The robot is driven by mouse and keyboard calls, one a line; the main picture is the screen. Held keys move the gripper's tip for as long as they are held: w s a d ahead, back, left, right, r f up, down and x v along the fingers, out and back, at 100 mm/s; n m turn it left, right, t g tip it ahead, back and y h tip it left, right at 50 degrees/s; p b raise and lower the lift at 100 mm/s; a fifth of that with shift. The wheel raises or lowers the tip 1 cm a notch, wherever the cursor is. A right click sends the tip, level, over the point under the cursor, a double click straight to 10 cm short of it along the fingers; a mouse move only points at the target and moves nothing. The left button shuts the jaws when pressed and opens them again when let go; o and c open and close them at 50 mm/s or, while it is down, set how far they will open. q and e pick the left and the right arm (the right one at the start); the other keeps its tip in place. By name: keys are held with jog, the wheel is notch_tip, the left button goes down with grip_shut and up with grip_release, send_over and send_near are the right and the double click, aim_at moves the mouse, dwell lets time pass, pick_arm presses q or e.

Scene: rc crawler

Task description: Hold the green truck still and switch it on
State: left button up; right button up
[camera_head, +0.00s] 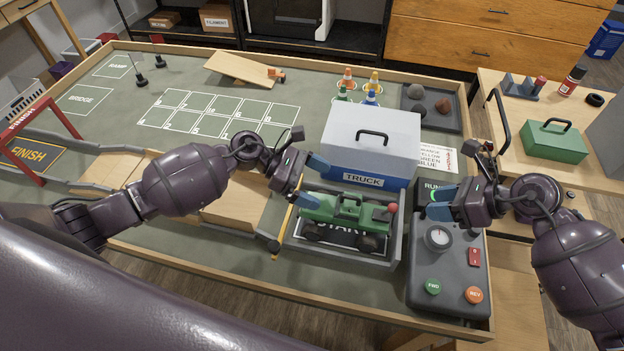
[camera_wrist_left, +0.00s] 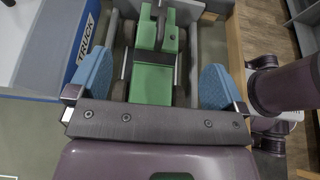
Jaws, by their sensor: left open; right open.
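The green truck (camera_head: 345,212) stands in a low grey bay marked START, with a red ball (camera_head: 392,208) at its right end. It also shows in the left wrist view (camera_wrist_left: 153,78). My left gripper (camera_head: 311,181) is open at the truck's left end. In the left wrist view its blue fingers stand apart on either side of the truck's body, with visible gaps. My right gripper (camera_head: 441,200) is open and empty above the top of the grey control box (camera_head: 420,275), right of the truck. No switch on the truck can be made out for certain.
The control box has a dial (camera_head: 437,238), a red switch (camera_head: 474,257), and FWD (camera_head: 433,287) and REV (camera_head: 474,295) buttons. A blue-and-white TRUCK case (camera_head: 370,135) stands behind the bay. A yellow-black barrier arm (camera_head: 283,228) and wooden ramp (camera_head: 235,205) lie left.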

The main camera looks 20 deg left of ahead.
aim_at(347, 197)
pick_arm(q)
jog(key=x, duration=1)
jog(key=c, duration=1.3)
jog(key=shift+c, duration=0.2)
pick_arm(e)
jog(key=shift+f, duration=0.1)
jog(key=shift+c, duration=1.2)
jog(key=d+f, duration=0.1)
jog(key=d, duration=0.2)
jog(key=shift+s+f+m, duration=0.4)
jog(key=c, duration=0.5)
jog(key=shift+n+y, duration=0.3)
jog(key=shift+y, duration=0.5)
jog(key=d, duration=0.4)
jog(key=shift+s+d+f, duration=0.2)
jog(key=shift+d+f, duration=0.05)
jog(key=shift+d, duration=0.05)
grip_shut()
jog(key=shift+w+d+r+n+y, duration=0.15)
jog(key=shift+r+n+y, duration=0.25)
jog(key=shift+n, duration=0.35)
jog(key=shift+w+d+r+n+y, duration=0.1)
jog(key=shift+r+n+y, duration=0.3)
jog(key=shift+n, duration=0.35)
